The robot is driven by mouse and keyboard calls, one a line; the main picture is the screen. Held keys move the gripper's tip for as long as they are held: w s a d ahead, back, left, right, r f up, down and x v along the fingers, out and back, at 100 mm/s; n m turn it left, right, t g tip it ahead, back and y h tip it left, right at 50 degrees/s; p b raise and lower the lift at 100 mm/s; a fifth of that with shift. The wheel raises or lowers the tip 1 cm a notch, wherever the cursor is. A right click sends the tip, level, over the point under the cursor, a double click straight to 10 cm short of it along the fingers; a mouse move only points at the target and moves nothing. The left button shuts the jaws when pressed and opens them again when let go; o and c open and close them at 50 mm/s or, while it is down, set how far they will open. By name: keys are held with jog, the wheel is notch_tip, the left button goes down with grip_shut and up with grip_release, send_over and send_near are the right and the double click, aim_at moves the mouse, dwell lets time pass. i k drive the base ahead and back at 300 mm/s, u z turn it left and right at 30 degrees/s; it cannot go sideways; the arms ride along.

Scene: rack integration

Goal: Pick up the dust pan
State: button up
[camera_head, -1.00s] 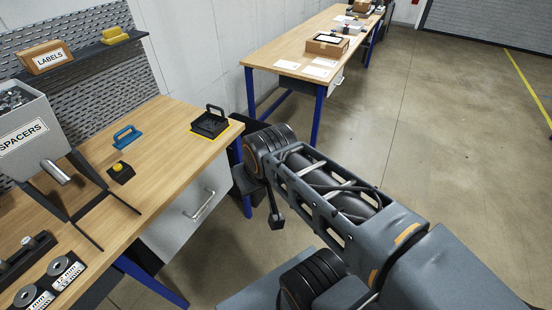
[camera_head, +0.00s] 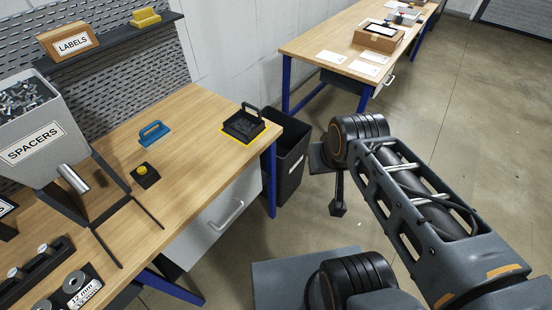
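No object is clearly recognisable as a dust pan. A black open tray-like item with an upright handle (camera_head: 243,125) sits in a yellow outline at the far right corner of the near wooden bench (camera_head: 190,185). A blue item with a loop handle (camera_head: 154,133) lies further left on the bench. My arm reaches in from the lower right. What looks like my gripper (camera_head: 338,208) hangs small and dark over the floor, right of the bench and apart from these items. Its fingers are too small to make out.
A black bin (camera_head: 288,165) stands on the floor by the bench's right end. A spacers hopper (camera_head: 35,130) and a black-based yellow button (camera_head: 145,174) are on the bench. A second table (camera_head: 320,50) with papers and boxes stands behind. Open floor lies to the right.

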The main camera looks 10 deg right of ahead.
aim_at(244, 126)
jog(key=z, duration=1)
jog(key=i, duration=1.5)
jog(key=u, duration=4.3)
